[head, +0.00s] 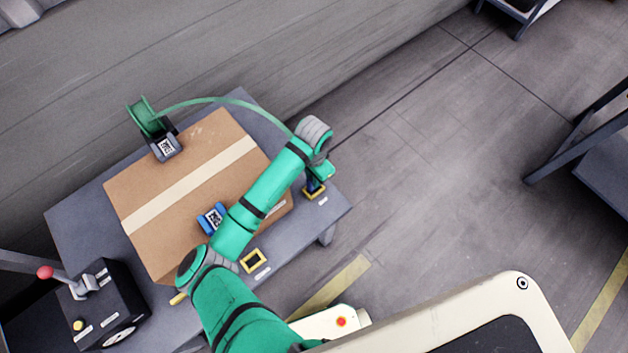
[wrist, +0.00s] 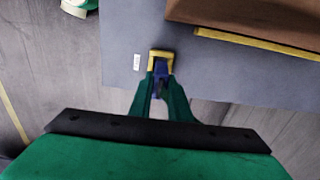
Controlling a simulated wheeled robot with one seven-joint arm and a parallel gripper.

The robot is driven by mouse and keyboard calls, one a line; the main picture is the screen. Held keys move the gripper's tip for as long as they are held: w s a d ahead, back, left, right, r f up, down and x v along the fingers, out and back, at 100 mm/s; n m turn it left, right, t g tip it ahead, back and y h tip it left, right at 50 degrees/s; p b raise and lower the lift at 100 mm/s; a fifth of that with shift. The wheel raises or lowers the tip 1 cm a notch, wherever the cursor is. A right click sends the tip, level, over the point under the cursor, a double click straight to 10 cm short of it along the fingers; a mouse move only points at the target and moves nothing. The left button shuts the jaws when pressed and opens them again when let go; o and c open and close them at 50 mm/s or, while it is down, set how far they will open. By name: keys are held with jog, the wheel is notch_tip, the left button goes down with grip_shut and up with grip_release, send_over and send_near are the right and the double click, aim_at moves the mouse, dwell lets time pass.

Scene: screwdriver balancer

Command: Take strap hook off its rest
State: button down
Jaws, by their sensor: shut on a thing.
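My gripper (head: 319,176) points down at the right end of the table and is shut on a small dark-blue piece, which looks like the strap hook (head: 311,186). In the wrist view, my green fingers (wrist: 160,82) close on the blue hook (wrist: 161,66). The yellow-edged rest (head: 314,194) is right at the hook; it also shows in the wrist view (wrist: 152,55). I cannot tell whether the hook still touches the rest. A green strap (head: 215,100) arches from the green reel (head: 146,118) and passes behind my arm; its far end is hidden.
A large taped cardboard box (head: 150,190) fills most of the grey table (head: 75,215). An empty yellow frame (head: 253,261) lies near the front edge. A black lever box (head: 105,305) stands left.

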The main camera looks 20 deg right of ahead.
jog(key=s+d+r, duration=0.2)
jog(key=s+r, duration=0.3)
jog(key=s, duration=0.1)
jog(key=s+d+r, duration=0.2)
jog(key=s+r, duration=0.2)
jog(key=s, duration=0.3)
jog(key=shift+s+d+r, duration=0.15)
jog(key=shift+d+r, duration=0.1)
jog(key=shift+r, duration=0.1)
